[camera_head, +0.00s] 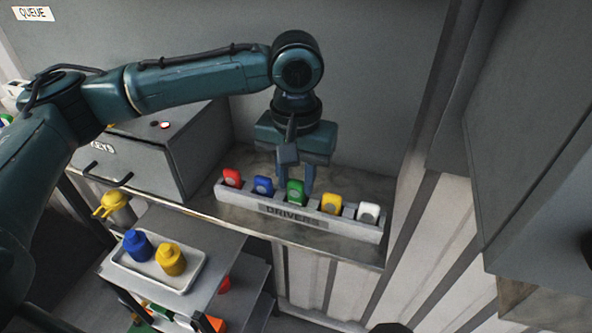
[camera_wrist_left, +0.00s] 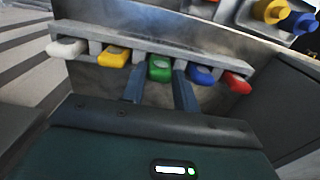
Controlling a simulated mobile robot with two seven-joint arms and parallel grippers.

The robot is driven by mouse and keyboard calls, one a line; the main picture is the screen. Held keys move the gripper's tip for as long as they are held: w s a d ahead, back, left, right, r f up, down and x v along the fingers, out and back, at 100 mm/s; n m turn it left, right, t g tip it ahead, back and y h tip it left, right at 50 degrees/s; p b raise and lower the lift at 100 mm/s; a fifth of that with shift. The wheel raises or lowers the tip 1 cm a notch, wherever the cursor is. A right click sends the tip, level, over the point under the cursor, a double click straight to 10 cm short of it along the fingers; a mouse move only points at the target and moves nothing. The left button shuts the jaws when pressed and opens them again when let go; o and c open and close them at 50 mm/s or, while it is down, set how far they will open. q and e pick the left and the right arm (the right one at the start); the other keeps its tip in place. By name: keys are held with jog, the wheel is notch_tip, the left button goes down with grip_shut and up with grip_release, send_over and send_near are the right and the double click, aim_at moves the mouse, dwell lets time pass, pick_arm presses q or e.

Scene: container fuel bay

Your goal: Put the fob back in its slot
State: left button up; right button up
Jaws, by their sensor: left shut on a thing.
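A grey rack (camera_head: 352,226) labelled DRIVERS stands on the shelf, with a row of coloured fobs in it. From left to right in the head view they are a red fob (camera_head: 232,177), a blue fob (camera_head: 263,186), a green fob (camera_head: 295,191), a yellow fob (camera_head: 331,203) and a white fob (camera_head: 368,212). My left gripper (camera_head: 300,180) is over the rack, shut on the green fob, which sits at the middle slot. The left wrist view shows the green fob (camera_wrist_left: 160,68) between the two fingers (camera_wrist_left: 158,88). Its lower end is hidden, so its depth in the slot cannot be told.
A grey box (camera_head: 150,150) with a handle and a red light stands left of the rack. Below, a tray (camera_head: 183,284) holds a blue bottle (camera_head: 138,246) and a yellow bottle (camera_head: 171,259). A cabinet wall (camera_head: 530,130) rises on the right.

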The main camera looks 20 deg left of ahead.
pick_arm(q)
jog(key=shift+f, duration=0.1)
jog(key=shift+f+p, duration=0.35)
jog(key=shift+p, duration=0.1)
jog(key=o, duration=1)
